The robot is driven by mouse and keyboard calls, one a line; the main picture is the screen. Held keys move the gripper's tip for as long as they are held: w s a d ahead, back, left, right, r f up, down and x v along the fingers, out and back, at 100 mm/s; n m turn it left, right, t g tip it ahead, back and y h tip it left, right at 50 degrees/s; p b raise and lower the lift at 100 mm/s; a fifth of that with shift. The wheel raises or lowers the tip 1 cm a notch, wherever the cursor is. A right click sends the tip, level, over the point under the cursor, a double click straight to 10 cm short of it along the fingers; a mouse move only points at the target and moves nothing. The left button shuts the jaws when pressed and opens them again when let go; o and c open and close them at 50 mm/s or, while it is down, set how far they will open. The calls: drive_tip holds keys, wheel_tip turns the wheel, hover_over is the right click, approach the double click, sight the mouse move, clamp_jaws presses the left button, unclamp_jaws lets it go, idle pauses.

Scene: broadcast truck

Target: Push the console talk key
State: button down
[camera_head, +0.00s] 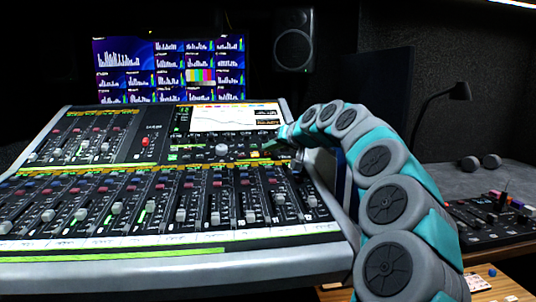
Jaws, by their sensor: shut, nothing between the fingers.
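The mixing console (170,267) fills the left and middle of the view, with rows of faders and an upper panel of buttons and knobs. My arm curves in from the lower right. My gripper (271,144) is at the right part of the console's upper panel, just below its built-in screen (236,118). It is shut and looks empty; it is small here, and I cannot tell whether it touches the panel. A red knob or button (145,141) stands out on the upper panel, left of my gripper. I cannot make out which key is the talk key.
A monitor (170,68) with meter pictures stands behind the console, with a speaker (293,40) to its right. On the right, a desk holds a smaller control panel (490,218) and a dark lamp (459,91). My arm covers the console's right edge.

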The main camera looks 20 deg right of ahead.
drive_tip(key=shift+w+f, duration=0.1)
drive_tip(key=shift+f, duration=0.2)
drive_tip(key=shift+r, duration=0.1)
idle(0.4)
drive_tip(key=shift+s+r, duration=0.3)
drive_tip(key=shift+r, duration=0.45)
wheel_tip(320, 180, up, 6)
drive_tip(key=s+p, duration=0.2)
drive_tip(key=shift+s+a+f, duration=0.15)
drive_tip(key=shift+a+f, duration=0.05)
drive_tip(key=shift+a, duration=0.15)
